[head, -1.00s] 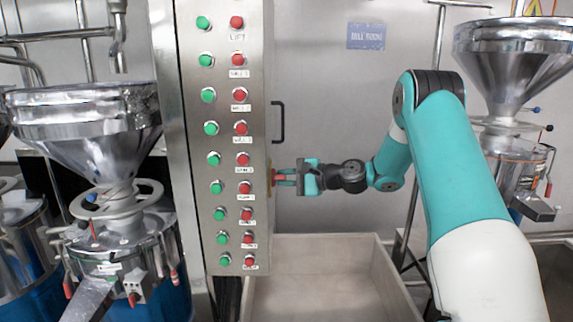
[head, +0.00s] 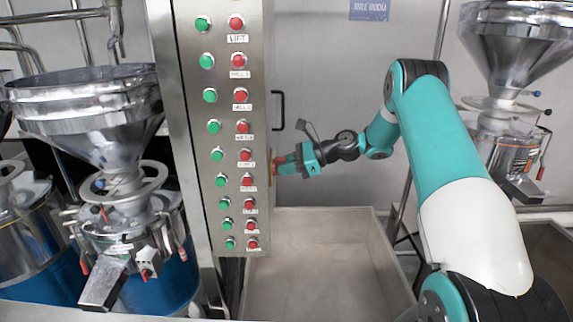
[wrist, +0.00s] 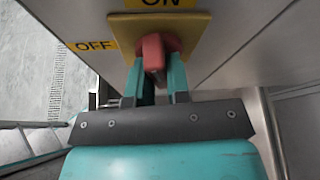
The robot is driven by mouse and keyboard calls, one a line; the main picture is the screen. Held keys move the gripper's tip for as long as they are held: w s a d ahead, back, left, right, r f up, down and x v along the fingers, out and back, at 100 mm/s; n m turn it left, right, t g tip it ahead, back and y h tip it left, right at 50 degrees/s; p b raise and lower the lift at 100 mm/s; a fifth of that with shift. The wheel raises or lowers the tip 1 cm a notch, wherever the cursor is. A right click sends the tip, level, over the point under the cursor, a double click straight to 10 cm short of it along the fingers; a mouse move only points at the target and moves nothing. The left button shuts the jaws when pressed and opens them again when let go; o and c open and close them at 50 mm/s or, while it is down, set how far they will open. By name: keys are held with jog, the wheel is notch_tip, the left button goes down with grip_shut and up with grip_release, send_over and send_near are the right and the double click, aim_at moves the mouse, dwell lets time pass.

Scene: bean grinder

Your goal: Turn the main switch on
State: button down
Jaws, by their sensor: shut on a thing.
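The main switch is a red rotary handle (wrist: 153,54) on a yellow plate (wrist: 196,32) on the side of the steel cabinet, in the wrist view. An ON label (wrist: 160,3) is above it and an OFF label (wrist: 92,46) is to its left. The handle's ridge stands roughly upright in that view, on the ON label's side. My gripper (wrist: 157,70) is shut on the red handle, one teal finger on each side. In the head view my gripper (head: 281,164) reaches the cabinet's right side, rolled over, and largely hides the switch.
The control cabinet (head: 222,120) has columns of green and red buttons on its front. A black door handle (head: 281,110) is above my gripper. A grey bin (head: 320,260) is below. Grinders with metal hoppers stand left (head: 90,110) and right (head: 520,40).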

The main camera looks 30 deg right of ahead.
jog(key=shift+w+r+m+g+y, duration=0.15)
jog(key=shift+m+g+y, duration=0.15)
jog(key=shift+m+g, duration=0.35)
jog(key=shift+m, duration=0.25)
jog(key=c, duration=1.1)
grip_release()
jog(key=shift+a, duration=0.1)
